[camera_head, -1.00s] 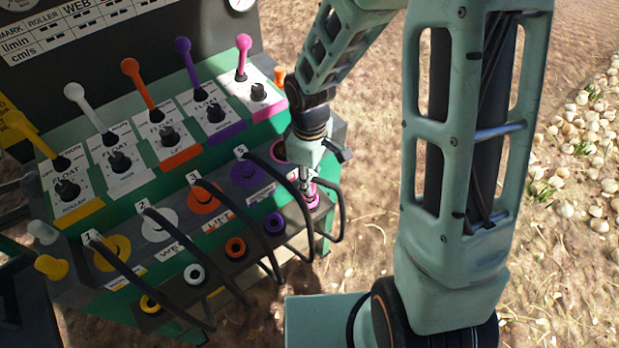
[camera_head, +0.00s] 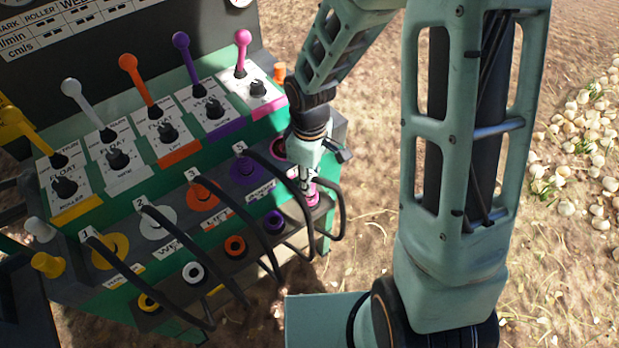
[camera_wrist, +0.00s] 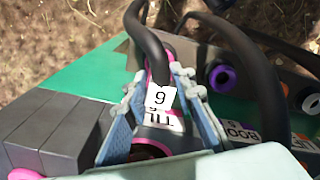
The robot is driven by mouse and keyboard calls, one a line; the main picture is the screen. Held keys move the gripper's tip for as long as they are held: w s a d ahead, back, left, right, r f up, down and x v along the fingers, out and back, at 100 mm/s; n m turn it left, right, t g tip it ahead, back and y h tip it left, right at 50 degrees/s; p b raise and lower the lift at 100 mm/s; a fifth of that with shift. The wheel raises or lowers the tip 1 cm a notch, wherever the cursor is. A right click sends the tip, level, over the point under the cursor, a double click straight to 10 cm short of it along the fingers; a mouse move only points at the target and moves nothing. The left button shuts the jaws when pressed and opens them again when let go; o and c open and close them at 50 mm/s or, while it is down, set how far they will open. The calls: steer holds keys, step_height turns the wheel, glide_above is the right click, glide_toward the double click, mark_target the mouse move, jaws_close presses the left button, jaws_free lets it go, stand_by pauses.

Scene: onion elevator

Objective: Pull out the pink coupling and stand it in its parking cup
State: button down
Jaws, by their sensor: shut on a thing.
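My gripper (camera_head: 306,180) points down at the right end of the lower row on the green cabinet. In the wrist view its two blue-grey fingers (camera_wrist: 158,84) are shut on the pink coupling (camera_wrist: 149,77), whose black hose runs upward between them. A white tag with a 6 and a partly covered tilt label show between the fingers. The pink parking cup (camera_head: 313,197) is just below my gripper and partly hidden by it. A pink-rimmed socket (camera_head: 278,147) shows behind the wrist in the upper row. I cannot tell whether the coupling touches the cup.
Black hoses loop close on the left, from upper couplings down past the lower cups. A purple cup (camera_head: 274,221) and an orange cup (camera_head: 235,246) lie beside it. A row of levers (camera_head: 180,40) rises behind. Open soil lies to the right, with onions (camera_head: 585,130).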

steer(key=shift+f+b, duration=0.45)
steer(key=shift+f, duration=0.1)
stand_by(0.4)
steer(key=c, duration=1.5)
jaws_free()
steer(key=shift+c, duration=0.2)
steer(key=shift+o, duration=0.5)
steer(key=shift+o, duration=1.4)
steer(key=shift+r+p, duration=3.05)
steer(key=shift+r, duration=0.5)
